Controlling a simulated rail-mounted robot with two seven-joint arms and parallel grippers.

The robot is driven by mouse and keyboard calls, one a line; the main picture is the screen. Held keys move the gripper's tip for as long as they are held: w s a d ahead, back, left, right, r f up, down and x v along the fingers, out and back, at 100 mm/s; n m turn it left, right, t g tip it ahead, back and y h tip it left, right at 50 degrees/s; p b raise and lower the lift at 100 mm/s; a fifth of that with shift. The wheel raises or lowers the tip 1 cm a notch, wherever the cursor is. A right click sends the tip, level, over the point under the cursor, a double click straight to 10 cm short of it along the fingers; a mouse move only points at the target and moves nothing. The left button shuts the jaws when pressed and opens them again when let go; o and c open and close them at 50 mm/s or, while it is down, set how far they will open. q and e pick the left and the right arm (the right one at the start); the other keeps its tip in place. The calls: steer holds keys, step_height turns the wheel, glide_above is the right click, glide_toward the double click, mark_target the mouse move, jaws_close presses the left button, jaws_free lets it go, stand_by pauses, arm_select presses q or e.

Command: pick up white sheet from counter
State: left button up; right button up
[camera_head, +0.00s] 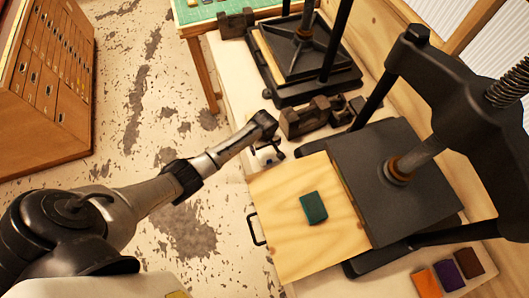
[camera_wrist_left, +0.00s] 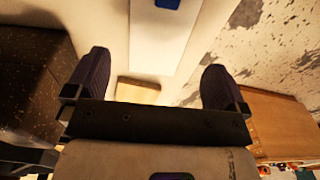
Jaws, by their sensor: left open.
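My left gripper (camera_head: 267,158) is over the left edge of the pale counter (camera_head: 232,76), beside the wooden board of the press. It is small and partly hidden by my wrist. In the left wrist view its two dark fingers (camera_wrist_left: 150,84) are wide apart with nothing gripped between them. A flat white panel (camera_wrist_left: 157,45) with a blue patch at the top lies beyond the fingers; I cannot tell if it is the white sheet. No separate white sheet can be made out clearly in the head view. My right gripper is not in view.
A black press (camera_head: 385,172) with a wooden board (camera_head: 280,200) and a green block (camera_head: 313,207) stands on the right. Another press (camera_head: 300,55) and dark metal blocks (camera_head: 305,118) are behind. Orange, purple and brown pieces lie front right. A drawer cabinet (camera_head: 45,85) stands left; floor between is clear.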

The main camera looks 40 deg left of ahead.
mark_target(264, 152)
arm_select(q)
steer(key=shift+w+a+f+b, duration=0.1)
steer(key=shift+a+f+b, duration=0.05)
steer(key=shift+f, duration=1.15)
steer(key=shift+w+a+f+b, duration=0.1)
steer(key=shift+f+b, duration=0.05)
steer(key=shift+f, duration=1.15)
steer(key=c, duration=0.8)
steer(key=shift+c, duration=0.2)
steer(key=shift+r, duration=0.1)
